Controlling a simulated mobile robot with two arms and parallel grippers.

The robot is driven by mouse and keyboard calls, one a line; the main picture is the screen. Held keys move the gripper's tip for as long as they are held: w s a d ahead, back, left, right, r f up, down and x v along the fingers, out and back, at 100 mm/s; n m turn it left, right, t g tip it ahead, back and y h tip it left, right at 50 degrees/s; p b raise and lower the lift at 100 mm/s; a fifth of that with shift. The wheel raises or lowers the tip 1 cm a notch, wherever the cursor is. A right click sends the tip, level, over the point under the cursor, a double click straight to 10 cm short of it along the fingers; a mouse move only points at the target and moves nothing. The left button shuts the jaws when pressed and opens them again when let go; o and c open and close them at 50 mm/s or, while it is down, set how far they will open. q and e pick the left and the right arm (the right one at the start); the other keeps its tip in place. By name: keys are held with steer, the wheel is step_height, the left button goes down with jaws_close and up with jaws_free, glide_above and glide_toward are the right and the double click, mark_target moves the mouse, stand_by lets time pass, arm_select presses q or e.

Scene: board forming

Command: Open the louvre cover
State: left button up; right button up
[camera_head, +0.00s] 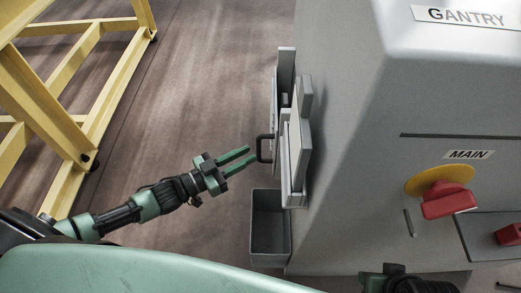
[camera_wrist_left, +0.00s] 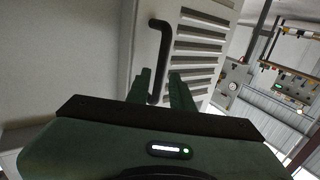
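The louvre cover (camera_wrist_left: 192,62) is a pale panel with a column of dark slots in the left wrist view. In the head view the cover (camera_head: 300,150) shows nearly edge-on at the cabinet's left side. Its black bar handle (camera_head: 264,149) juts left; it also shows in the left wrist view (camera_wrist_left: 160,42). My left gripper (camera_head: 252,156) is open, its green fingers reaching to the handle. In the left wrist view the handle's lower part appears between the fingertips; I cannot tell whether they touch it. My right gripper (camera_head: 388,278) shows only partly at the bottom edge, its fingers hidden.
A grey open bin (camera_head: 270,232) sits just below the cover. The grey cabinet (camera_head: 345,130) fills the right, with a red MAIN switch (camera_head: 447,200) on a yellow disc. A yellow frame (camera_head: 75,130) stands at the left. Bare floor lies between.

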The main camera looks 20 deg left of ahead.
mark_target(259, 160)
arm_select(q)
steer(key=x, duration=0.5)
steer(key=shift+b, duration=0.35)
jaws_close()
stand_by(1.1)
